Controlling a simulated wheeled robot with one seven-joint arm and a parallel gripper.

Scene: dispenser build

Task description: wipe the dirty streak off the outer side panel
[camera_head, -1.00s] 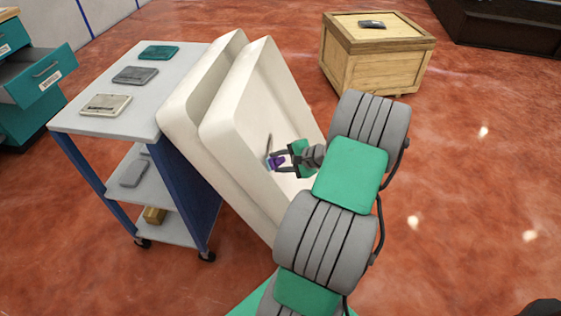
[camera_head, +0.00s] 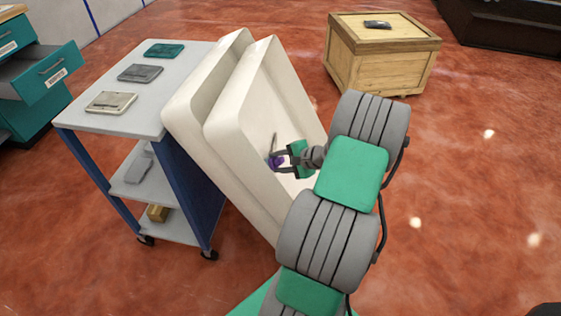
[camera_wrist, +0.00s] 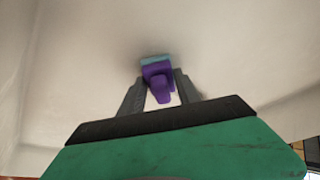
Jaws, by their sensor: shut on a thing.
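The outer side panel (camera_head: 240,128) is a cream, tray-like shell leaning at a tilt beside a second panel. A thin dark streak (camera_head: 274,141) shows on its inner face, just above my gripper (camera_head: 277,162). My gripper is shut on a purple-handled wiper (camera_head: 275,161). In the wrist view the wiper (camera_wrist: 158,82) sits between the fingers (camera_wrist: 158,92), with its pale teal pad (camera_wrist: 155,59) against or very close to the cream surface. A faint dark smudge shows around the pad there; the pad hides what lies under it.
The second cream panel (camera_head: 180,118) stands between the outer panel and a grey-topped blue cart (camera_head: 75,119) holding several flat pieces. A wooden crate (camera_head: 378,72) with a dark item on top stands behind, to the right. Teal drawers (camera_head: 20,117) are at far left. The red floor at right is clear.

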